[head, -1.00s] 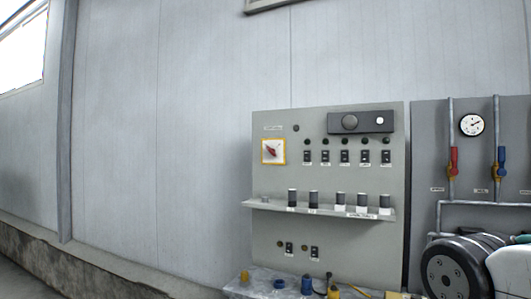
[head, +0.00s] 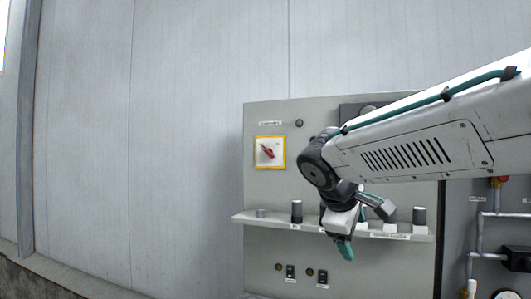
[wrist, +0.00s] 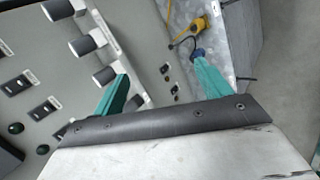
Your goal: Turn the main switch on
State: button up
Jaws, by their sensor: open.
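The main switch (head: 268,152) is a red rotary handle on a white plate with a yellow frame, at the upper left of the grey control panel (head: 258,190). Its handle sits tilted, running from upper left to lower right. My gripper (head: 358,240) hangs in front of the panel's shelf, to the right of and below the switch. In the wrist view my gripper (wrist: 160,85) shows two teal fingers spread wide with nothing between them. The switch is not in the wrist view.
A shelf (head: 250,219) with several dark cylinders juts from the panel. My arm covers the panel's upper right. Left of the panel is bare wall.

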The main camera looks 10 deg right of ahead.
jog(key=w+a+r+n+t+h, duration=0.1)
jog(key=w+a+r+n+t, duration=0.1)
jog(key=w+r, duration=0.35)
jog(key=w+a+r+n+t+h, duration=0.1)
jog(key=w+r+n, duration=0.1)
jog(key=w, duration=0.6)
jog(key=w+a+r+n+t+h, duration=0.1)
jog(key=w+a+r+n+t, duration=0.15)
jog(key=w, duration=0.35)
jog(key=n+t+h, duration=0.1)
jog(key=n+t, duration=0.3)
jog(key=n, duration=0.2)
send_near(268, 151)
jog(key=w, duration=0.1)
jog(key=x, duration=0.7)
jog(key=shift+d, duration=0.3)
jog(key=shift+w+d, duration=0.25)
jog(key=shift+w, duration=0.15)
jog(key=c, duration=1)
